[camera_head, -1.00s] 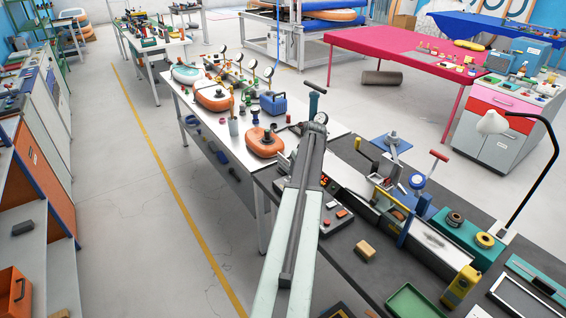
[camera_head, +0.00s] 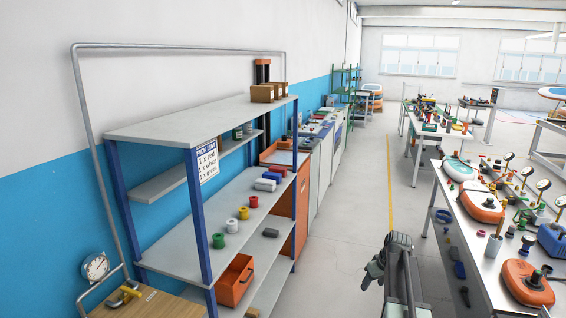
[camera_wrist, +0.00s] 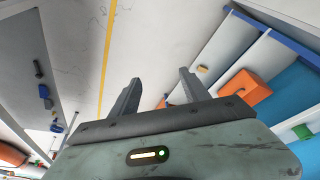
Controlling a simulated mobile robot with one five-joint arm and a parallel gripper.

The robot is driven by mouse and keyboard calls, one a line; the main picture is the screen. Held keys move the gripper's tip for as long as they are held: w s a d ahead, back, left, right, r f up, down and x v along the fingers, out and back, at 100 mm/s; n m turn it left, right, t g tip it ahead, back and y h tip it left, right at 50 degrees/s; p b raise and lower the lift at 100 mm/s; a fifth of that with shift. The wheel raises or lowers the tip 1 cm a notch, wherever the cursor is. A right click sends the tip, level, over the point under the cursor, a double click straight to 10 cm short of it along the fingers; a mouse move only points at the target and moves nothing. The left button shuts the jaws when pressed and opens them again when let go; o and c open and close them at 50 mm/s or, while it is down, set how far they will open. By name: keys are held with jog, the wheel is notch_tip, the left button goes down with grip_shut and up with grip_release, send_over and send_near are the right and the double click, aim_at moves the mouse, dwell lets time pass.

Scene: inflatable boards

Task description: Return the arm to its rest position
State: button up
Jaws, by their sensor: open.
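My gripper shows in the wrist view (camera_wrist: 158,95), its two dark fingers spread apart with nothing between them. Beyond the fingers are the pale floor and its yellow line. In the head view my arm (camera_head: 398,262) is at the bottom, right of centre, over the floor between the shelf unit and the workbench. The gripper touches nothing that I can see.
A shelf unit (camera_head: 190,128) with blue posts stands at the left, with spools and an orange bin (camera_head: 235,281). A white workbench (camera_head: 470,240) with orange inflatable pieces (camera_head: 527,283) stands at the right. The floor aisle (camera_head: 345,245) between them is clear.

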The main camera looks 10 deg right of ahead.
jog(key=s+a+n+g, duration=0.1)
jog(key=s+a+n, duration=0.1)
jog(key=a, duration=1.5)
jog(key=s+a+n+g, duration=0.1)
jog(key=s+a, duration=0.2)
jog(key=a, duration=1.4)
jog(key=s+f+m+g, duration=0.1)
jog(key=s+m, duration=0.2)
jog(key=s, duration=0.4)
jog(key=shift+a+m+g, duration=0.4)
